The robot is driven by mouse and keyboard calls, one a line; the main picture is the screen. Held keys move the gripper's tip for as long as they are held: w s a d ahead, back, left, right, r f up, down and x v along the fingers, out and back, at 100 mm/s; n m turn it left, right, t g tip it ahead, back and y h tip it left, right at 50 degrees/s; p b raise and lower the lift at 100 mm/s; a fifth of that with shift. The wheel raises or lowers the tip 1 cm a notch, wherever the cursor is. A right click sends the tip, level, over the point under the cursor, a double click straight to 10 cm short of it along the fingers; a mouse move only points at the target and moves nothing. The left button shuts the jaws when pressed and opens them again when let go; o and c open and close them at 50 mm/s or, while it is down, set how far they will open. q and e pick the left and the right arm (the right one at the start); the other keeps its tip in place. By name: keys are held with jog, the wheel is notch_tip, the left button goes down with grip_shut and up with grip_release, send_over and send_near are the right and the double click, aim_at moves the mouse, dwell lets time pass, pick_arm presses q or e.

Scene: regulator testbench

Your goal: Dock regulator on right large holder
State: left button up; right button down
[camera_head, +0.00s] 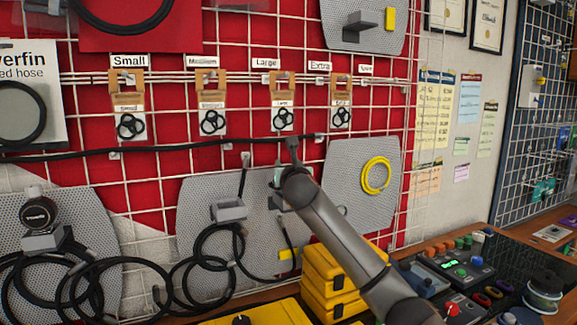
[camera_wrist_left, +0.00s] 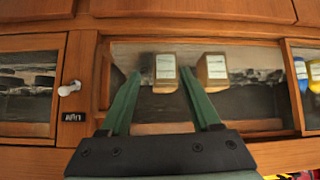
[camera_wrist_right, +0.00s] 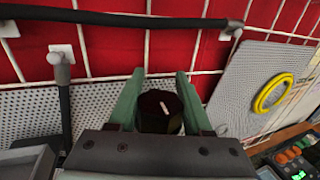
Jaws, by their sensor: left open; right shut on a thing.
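The regulator (camera_wrist_right: 160,108), a dark round body with a small light mark on its face, is between the fingers of my right gripper (camera_wrist_right: 157,92). In the head view my right gripper (camera_head: 278,178) is in front of the right part of the middle perforated panel, and the arm hides most of the regulator. A grey holder (camera_head: 277,203) shows partly just below the gripper; I cannot tell whether the regulator touches it. Another grey holder (camera_head: 228,210) stands empty to its left. My left gripper (camera_wrist_left: 163,85) is open and empty, facing a wooden cabinet.
A gauge (camera_head: 38,212) sits on a holder on the left panel. Black hoses (camera_head: 205,260) hang in loops below. A black hose (camera_head: 150,150) runs across the wire grid. Yellow cases (camera_head: 325,282) and a control desk (camera_head: 455,265) stand at lower right.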

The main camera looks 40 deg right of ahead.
jog(key=shift+c, duration=1.6)
grip_release()
jog(key=shift+f, duration=0.1)
jog(key=b+v, duration=0.1)
jog(key=v, duration=1.1)
jog(key=shift+b, duration=0.35)
jog(key=shift+s, duration=0.1)
